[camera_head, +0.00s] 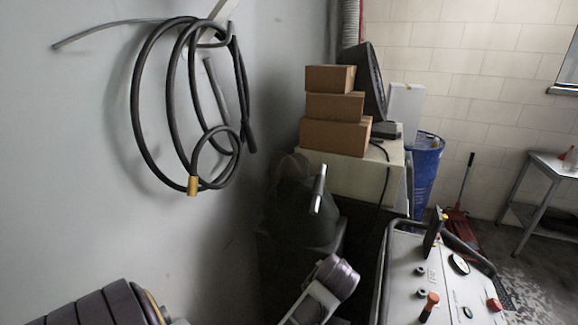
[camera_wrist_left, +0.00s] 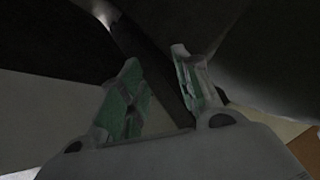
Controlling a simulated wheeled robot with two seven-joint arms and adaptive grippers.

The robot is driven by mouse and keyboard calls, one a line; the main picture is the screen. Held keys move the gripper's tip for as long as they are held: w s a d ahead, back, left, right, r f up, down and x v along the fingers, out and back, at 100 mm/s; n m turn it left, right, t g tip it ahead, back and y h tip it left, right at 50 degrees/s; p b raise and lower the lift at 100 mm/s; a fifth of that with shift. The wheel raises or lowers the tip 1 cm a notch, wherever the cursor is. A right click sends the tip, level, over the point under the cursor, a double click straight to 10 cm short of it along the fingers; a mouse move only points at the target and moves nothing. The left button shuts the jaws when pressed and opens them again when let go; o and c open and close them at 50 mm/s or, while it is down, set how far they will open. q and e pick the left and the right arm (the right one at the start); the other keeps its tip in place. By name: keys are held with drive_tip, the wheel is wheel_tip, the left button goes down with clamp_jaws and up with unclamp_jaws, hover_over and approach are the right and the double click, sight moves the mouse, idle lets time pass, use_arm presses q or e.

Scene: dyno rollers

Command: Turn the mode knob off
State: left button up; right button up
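The control panel (camera_head: 400,252) is a pale sloped console at the lower right of the head view. Neither gripper is recognisable in the head view.
Stacked cardboard boxes (camera_head: 335,122) stand on a white cabinet (camera_head: 365,175) behind. A coiled hose (camera_head: 170,110) hangs on the left wall. A blue barrel (camera_head: 425,170) stands further back.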

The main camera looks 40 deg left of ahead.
use_arm(q)
drive_tip(key=w+a+r+n+t+y, duration=0.1)
drive_tip(key=w+r+y, duration=0.25)
drive_tip(key=r, duration=0.75)
drive_tip(key=w+r+t+y, duration=0.15)
drive_tip(key=w+r, duration=0.35)
drive_tip(key=r, duration=0.6)
drive_tip(key=w+a+r+n+y, duration=0.1)
drive_tip(key=w+r+y, duration=0.25)
drive_tip(key=r, duration=0.75)
drive_tip(key=s+d+r+n+y, duration=0.1)
drive_tip(key=s+r+y, duration=0.1)
drive_tip(key=r, duration=1)
drive_tip(key=s+d+r+n+y, duration=0.1)
drive_tip(key=s+d+r+y, duration=0.1)
drive_tip(key=r, duration=0.9)
drive_tip(key=s+d+r+n+g+y, duration=0.1)
drive_tip(key=s+d+r+n+g, duration=0.1)
drive_tip(key=s+r, duration=0.5)
drive_tip(key=s+d+r+n+g+y, duration=0.2)
drive_tip(key=s+d+r+n+g, duration=0.1)
drive_tip(key=s+r, duration=0.4)
drive_tip(key=s+d+r+n+g+y, duration=0.2)
drive_tip(key=s+r, duration=0.6)
drive_tip(key=r, duration=0.4)
drive_tip(key=d+n+g, duration=0.1)
drive_tip(key=g, duration=0.1)
drive_tip(key=shift+g, duration=0.35)
drive_tip(key=shift+a, duration=0.15)
